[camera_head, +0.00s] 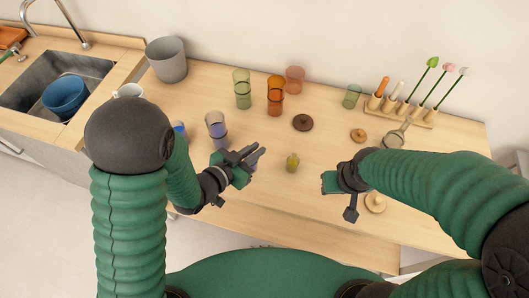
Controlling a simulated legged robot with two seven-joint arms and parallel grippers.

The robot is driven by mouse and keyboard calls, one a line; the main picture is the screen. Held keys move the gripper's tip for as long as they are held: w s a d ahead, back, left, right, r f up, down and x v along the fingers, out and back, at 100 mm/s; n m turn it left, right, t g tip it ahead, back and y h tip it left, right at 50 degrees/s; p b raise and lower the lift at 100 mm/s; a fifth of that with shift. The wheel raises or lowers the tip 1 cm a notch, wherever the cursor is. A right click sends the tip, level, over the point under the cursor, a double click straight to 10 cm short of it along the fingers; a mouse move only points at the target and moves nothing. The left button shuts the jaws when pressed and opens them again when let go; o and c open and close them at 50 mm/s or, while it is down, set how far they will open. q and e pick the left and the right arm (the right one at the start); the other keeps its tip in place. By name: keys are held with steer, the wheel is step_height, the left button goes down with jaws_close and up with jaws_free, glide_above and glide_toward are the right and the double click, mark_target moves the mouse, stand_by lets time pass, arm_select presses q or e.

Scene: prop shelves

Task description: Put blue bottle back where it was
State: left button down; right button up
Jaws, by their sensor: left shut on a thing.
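My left gripper (250,158) is over the front middle of the wooden table, shut on a small bluish thing (254,167). This looks like the blue bottle, but the fingers hide most of it. A small yellow-green bottle (292,162) stands upright on the table just right of the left gripper, apart from it. My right gripper (341,196) is over the table's front right part, with no object visible in it.
A purple-blue glass (216,131) stands behind my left gripper; a blue item (180,128) is partly hidden by my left arm. Green (242,90) and orange (275,96) glasses stand further back. A dark round lid (303,122) lies mid-table. A flower rack (400,108) stands back right.

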step_height(320, 180, down, 5)
steer(key=b, duration=0.3)
steer(key=shift+s+r, duration=0.1)
steer(key=shift+r, duration=0.05)
steer(key=shift+a+r+p, duration=0.1)
steer(key=shift+r+p, duration=0.4)
steer(key=shift+r, duration=0.25)
arm_select(q)
steer(key=x, duration=0.4)
steer(key=a+f+x, duration=0.1)
steer(key=x, duration=0.1)
steer(key=shift+w+d+f, duration=0.15)
steer(key=shift+w, duration=0.2)
arm_select(e)
steer(key=shift+f, duration=0.2)
arm_select(q)
steer(key=shift+w+f, duration=0.1)
steer(key=shift+f, duration=0.15)
arm_select(e)
steer(key=shift+f, duration=0.1)
arm_select(q)
steer(key=c, duration=1.5)
jaws_free()
steer(key=shift+o, duration=0.2)
